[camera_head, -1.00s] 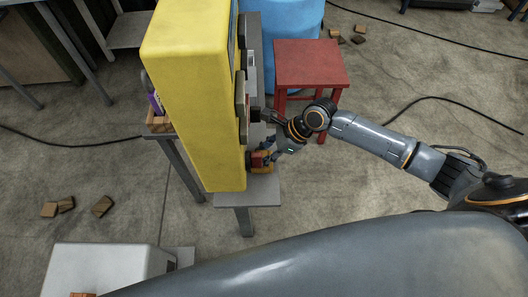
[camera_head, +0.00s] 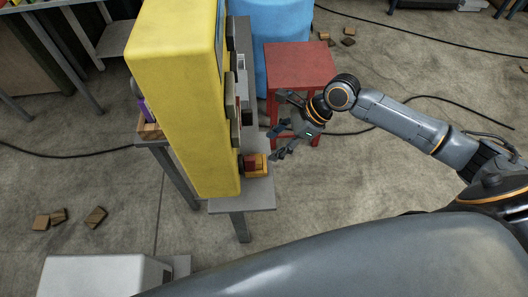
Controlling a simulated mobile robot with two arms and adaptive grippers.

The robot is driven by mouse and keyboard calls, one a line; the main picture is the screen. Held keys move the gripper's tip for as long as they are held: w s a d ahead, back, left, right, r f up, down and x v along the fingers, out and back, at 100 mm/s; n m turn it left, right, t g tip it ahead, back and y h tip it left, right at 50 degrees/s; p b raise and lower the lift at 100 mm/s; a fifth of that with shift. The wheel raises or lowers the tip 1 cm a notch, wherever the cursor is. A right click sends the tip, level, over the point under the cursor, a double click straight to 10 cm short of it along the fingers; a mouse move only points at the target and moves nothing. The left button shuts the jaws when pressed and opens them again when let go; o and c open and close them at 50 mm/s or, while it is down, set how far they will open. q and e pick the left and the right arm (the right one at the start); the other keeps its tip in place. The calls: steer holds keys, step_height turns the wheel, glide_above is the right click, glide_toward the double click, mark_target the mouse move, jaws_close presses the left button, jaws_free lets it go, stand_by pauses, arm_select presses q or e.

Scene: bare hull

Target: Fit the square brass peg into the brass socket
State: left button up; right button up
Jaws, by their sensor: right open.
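My right gripper (camera_head: 281,127) is open, with nothing seen between its fingers. It is in the air to the right of the tall yellow cabinet (camera_head: 172,95), in front of the red stool. A small red and yellow-orange block (camera_head: 254,165) is on the grey table (camera_head: 240,199), close against the cabinet's right side and apart from the gripper. I cannot tell whether this block is the brass peg, the socket or both. No other brass piece can be made out; the cabinet's right face shows only at a steep angle. My left gripper is not in view.
A red stool (camera_head: 300,66) and a blue drum (camera_head: 277,24) stand behind the gripper. Wooden blocks (camera_head: 95,217) and dark cables lie on the floor. A purple item (camera_head: 146,110) is left of the cabinet. Open floor lies right of the table.

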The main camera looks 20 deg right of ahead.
steer(key=w+d+f+n+t+h, duration=0.1)
steer(key=w+d+f+n+t, duration=0.2)
steer(key=f, duration=0.4)
steer(key=w+d+f+n+h, duration=0.1)
steer(key=w+d+f+h, duration=0.15)
steer(key=d+f, duration=0.45)
steer(key=s+d+f+n+h, duration=0.1)
steer(key=s+f+n, duration=0.2)
steer(key=f, duration=0.5)
steer(key=s+d+f+n+h, duration=0.1)
steer(key=s+d+f+n, duration=0.15)
steer(key=f, duration=0.45)
steer(key=s+a+f+n+g+h, duration=0.15)
steer(key=s+f+n, duration=0.35)
steer(key=s+f, duration=0.75)
steer(key=s+a+f+n, duration=0.2)
steer(key=s+n, duration=0.1)
steer(key=s, duration=0.5)
steer(key=s+a+f+n+g, duration=0.1)
steer(key=s+a+f+n, duration=0.1)
steer(key=s, duration=0.5)
steer(key=s+a+f+n+g, duration=0.1)
steer(key=s+n, duration=0.3)
steer(key=s, duration=0.4)
steer(key=shift+s+a+f, duration=0.35)
steer(key=shift+a+f, duration=0.35)
steer(key=shift+a, duration=0.15)
steer(key=shift+g, duration=0.25)
